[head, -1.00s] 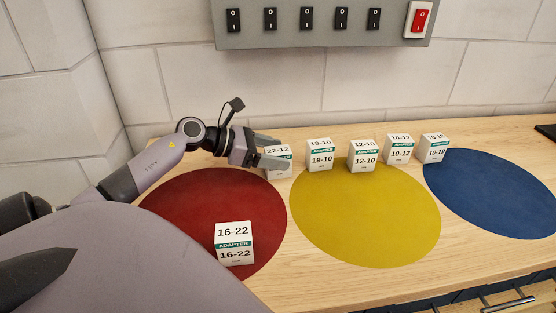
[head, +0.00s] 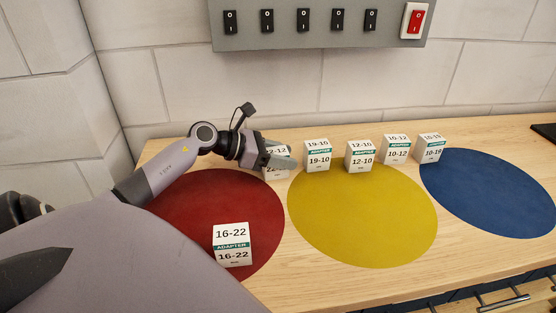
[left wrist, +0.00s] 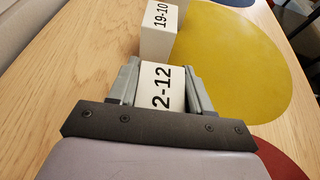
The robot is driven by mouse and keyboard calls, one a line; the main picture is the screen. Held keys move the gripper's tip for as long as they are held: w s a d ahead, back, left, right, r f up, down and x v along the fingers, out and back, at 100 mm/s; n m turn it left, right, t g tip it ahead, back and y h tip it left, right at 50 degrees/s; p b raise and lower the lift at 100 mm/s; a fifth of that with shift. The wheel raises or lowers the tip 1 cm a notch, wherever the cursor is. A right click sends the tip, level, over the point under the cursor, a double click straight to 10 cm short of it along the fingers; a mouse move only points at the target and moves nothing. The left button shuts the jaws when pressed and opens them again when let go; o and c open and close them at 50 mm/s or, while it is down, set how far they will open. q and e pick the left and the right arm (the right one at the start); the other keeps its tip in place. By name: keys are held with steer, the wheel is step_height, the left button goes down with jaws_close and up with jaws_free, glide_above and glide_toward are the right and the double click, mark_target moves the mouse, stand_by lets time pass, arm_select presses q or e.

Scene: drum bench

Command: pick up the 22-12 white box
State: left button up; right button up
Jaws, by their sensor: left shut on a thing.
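The 22-12 white box (head: 277,173) stands on the wooden bench behind the red disc, at the left end of the row of boxes. My left gripper (head: 279,157) is around it, with one finger on each side, and partly hides its label. In the left wrist view the box (left wrist: 162,86) sits between the two fingers of the left gripper (left wrist: 161,84), which is shut on it. I cannot tell any gap between the box and the bench. My right gripper is not in view.
The 19-10 box (head: 318,157) stands just right of the held box, also ahead in the left wrist view (left wrist: 158,30). More white boxes continue right. A 16-22 box (head: 232,245) stands on the red disc (head: 190,205). The yellow disc (head: 370,225) is mostly clear. A tiled wall is behind.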

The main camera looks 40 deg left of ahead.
mark_target(282, 150)
arm_select(q)
steer(key=shift+r, duration=0.1)
step_height(282, 150, up, 20)
stand_by(0.5)
